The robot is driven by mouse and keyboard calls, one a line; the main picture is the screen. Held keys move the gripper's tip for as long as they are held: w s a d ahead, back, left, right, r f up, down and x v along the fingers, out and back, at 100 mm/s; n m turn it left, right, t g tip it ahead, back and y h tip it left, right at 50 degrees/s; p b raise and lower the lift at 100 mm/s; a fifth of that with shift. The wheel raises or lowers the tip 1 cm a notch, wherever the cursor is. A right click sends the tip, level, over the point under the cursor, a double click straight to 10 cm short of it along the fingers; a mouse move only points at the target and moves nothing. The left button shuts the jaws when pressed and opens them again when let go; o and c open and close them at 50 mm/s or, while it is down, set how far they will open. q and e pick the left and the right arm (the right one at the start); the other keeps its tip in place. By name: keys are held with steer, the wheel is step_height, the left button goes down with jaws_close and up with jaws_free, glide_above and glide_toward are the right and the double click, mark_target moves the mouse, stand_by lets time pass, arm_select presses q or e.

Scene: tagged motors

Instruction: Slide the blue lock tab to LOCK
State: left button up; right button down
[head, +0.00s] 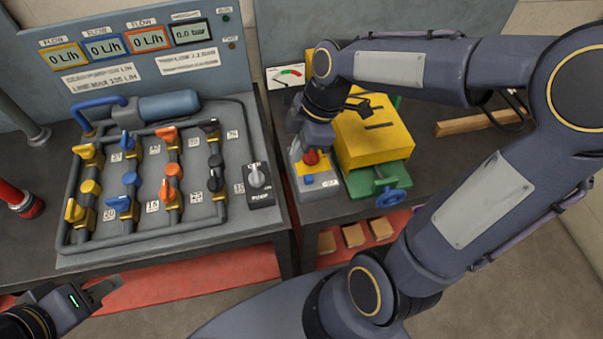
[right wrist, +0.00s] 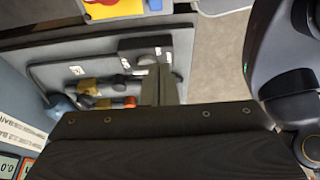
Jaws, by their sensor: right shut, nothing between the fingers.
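The blue lock tab (head: 309,180) sits on the front part of a small grey control box (head: 322,191), beside a yellow plate and below a red button (head: 311,157). In the right wrist view a blue piece (right wrist: 155,5) shows at the top edge beside the yellow plate (right wrist: 115,9). Lock markings are too small to read. My right gripper (head: 299,147) is over the back of the box, behind the tab, and partly hides the box. Its fingers (right wrist: 159,72) are shut and empty, apart from the tab. My left gripper (head: 108,287) is at the lower left, far from the box; its finger gap is unclear.
A yellow block in a green vise (head: 384,175) with a blue handwheel stands right of the box. Gauges stand behind. Bench front edges border open floor.

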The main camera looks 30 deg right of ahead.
mark_target(302, 183)
stand_by(0.3)
step_height(302, 183, down, 9)
steer(key=shift+f+p, duration=0.1)
steer(key=shift+p, duration=0.35)
steer(key=shift+s+d+f, duration=0.1)
steer(key=shift+d, duration=0.25)
